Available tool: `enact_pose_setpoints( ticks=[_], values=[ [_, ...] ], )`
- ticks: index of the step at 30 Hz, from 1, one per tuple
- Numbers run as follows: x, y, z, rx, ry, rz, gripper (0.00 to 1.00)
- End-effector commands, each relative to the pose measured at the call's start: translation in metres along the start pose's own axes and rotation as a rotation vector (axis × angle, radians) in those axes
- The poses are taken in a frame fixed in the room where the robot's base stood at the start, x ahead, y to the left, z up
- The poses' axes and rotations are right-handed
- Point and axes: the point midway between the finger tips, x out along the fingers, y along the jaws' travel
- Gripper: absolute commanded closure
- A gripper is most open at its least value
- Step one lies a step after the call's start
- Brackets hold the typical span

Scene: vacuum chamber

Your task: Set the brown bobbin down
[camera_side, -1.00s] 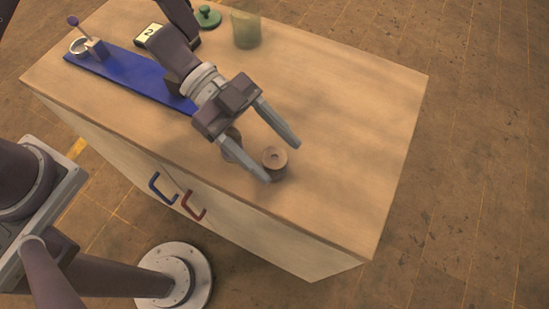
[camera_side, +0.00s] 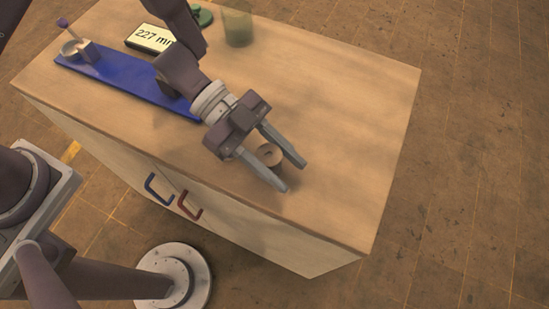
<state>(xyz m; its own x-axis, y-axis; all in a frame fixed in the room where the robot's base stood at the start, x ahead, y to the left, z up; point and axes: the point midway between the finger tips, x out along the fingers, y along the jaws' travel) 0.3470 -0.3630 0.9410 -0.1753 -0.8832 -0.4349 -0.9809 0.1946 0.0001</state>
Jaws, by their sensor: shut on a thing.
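The brown bobbin (camera_side: 268,153) is a small, round, tan-brown piece with a hole in its top. It sits between the two grey fingers of my gripper (camera_side: 293,175), near the front right of the wooden cabinet top (camera_side: 350,120). My gripper is shut on it, with the fingertips reaching past it toward the front edge. The fingers and the gripper body hide part of its sides and its lower part. I cannot tell whether its underside touches the wood.
A blue strip (camera_side: 125,80) at the left carries a metal cup (camera_side: 72,48) and a small block. Behind are a display reading "227 m…" (camera_side: 150,38), a green knobbed piece (camera_side: 203,16) and a translucent greenish container (camera_side: 238,28). The top's right side is clear.

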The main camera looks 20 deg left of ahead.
Motion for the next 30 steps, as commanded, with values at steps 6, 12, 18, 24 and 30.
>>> enact_pose_setpoints(
  ticks=[6, 12, 18, 24, 30],
  values=[
    [-0.012, -0.001, -0.025, 0.006, 0.001, -0.002, 1.0],
    [-0.034, 0.0, -0.07, 0.008, 0.0, -0.002, 1.0],
    [-0.043, 0.0, -0.089, 0.001, 0.0, -0.001, 1.0],
    [-0.059, -0.012, -0.084, -0.03, 0.0, -0.061, 1.0],
    [-0.126, -0.056, -0.06, -0.155, -0.002, -0.322, 1.0]
  ],
)
